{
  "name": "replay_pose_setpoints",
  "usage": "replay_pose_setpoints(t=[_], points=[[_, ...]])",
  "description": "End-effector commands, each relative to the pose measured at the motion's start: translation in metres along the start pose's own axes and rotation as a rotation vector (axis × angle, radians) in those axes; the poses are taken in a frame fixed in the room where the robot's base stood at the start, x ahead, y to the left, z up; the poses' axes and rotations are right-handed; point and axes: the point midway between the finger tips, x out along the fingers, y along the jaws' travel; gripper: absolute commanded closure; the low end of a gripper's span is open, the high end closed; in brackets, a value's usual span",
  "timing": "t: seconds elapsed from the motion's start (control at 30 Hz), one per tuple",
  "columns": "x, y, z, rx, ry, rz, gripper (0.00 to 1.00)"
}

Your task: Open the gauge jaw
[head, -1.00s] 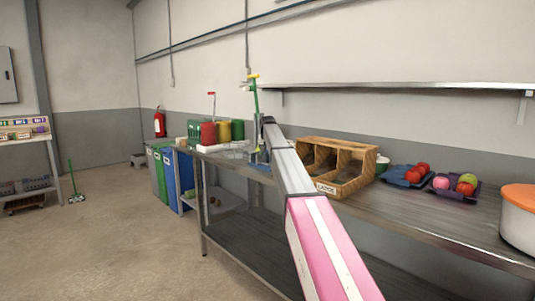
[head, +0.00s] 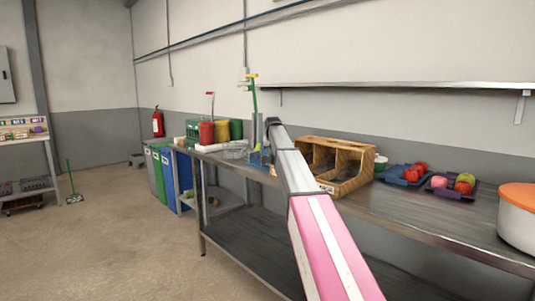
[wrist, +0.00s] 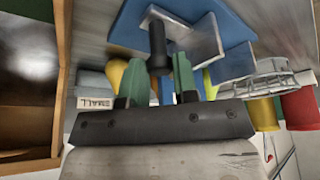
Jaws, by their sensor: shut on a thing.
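The gauge (wrist: 215,22) shows in the wrist view as a blue plate with a grey metal bracket (wrist: 202,42) on it. A black knob (wrist: 157,50) stands in front of the bracket. My gripper (wrist: 155,75) has green fingertips on either side of the knob and appears shut on it. The exact contact is partly hidden by the fingers and the dark gripper body. In the head view, a small blue part (head: 254,159) shows at the bench's far end beside my arm, which hides most of that spot.
A box labelled SMALL (wrist: 95,103) lies left of my fingers.

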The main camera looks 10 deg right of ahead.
Motion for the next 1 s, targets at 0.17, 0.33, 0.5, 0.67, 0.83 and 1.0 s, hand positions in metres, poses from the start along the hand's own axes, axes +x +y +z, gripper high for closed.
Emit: replay_pose_setpoints(t=[0.17, 0.33, 0.5, 0.67, 0.83, 1.0], points=[[-0.001, 0.003, 0.003, 0.0, -0.001, 0.0, 1.0], [-0.001, 0.002, 0.002, 0.0, -0.001, -0.001, 0.56], [-0.001, 0.002, 0.002, 0.0, -0.001, 0.0, 0.47], [-0.002, 0.002, 0.002, 0.0, 0.0, 0.0, 0.47], [-0.016, 0.002, 0.003, 0.0, 0.0, 0.0, 0.47], [-0.047, 0.002, 0.003, 0.0, 0.001, -0.001, 0.47]])
